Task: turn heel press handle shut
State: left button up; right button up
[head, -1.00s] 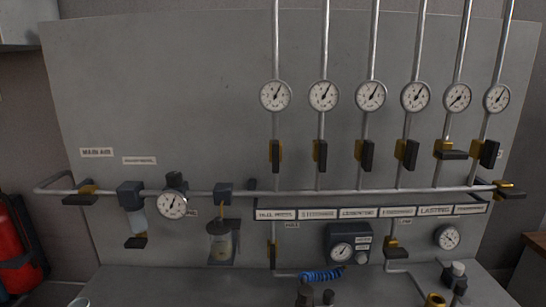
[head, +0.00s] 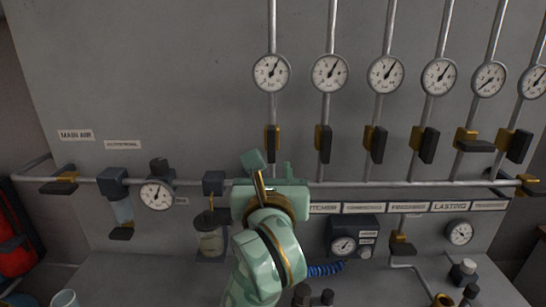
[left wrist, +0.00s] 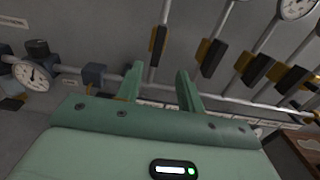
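A row of valves with dark handles and brass bodies sits on vertical pipes. The leftmost valve handle (head: 272,138) stands upright, in line with its pipe, and shows in the left wrist view (left wrist: 158,42). The label below it is hidden behind my arm; no heel press label is readable now. The other labels seem to read stitcher, cementing, finishing, lasting and one unclear. The lasting handle (head: 474,146) lies crosswise; the others in the row are upright. My left gripper (head: 270,168) is open and empty, just below the leftmost handle, its fingers (left wrist: 158,72) apart and not visibly touching it.
Round gauges sit above the valves; the leftmost (head: 271,73) has its needle up. A horizontal pipe (head: 400,184) runs below the handles. At left are the main air valve (head: 62,183), a regulator gauge (head: 156,195) and a lubricator bowl (head: 211,240). A blue coiled hose (head: 325,269) hangs low.

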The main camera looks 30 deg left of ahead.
aim_at(271, 145)
pick_arm(q)
jog(key=x, duration=1.2)
jog(key=shift+w+a+r, duration=0.1)
jog(key=shift+a+r, duration=0.15)
jog(key=shift+a, duration=0.05)
grip_shut()
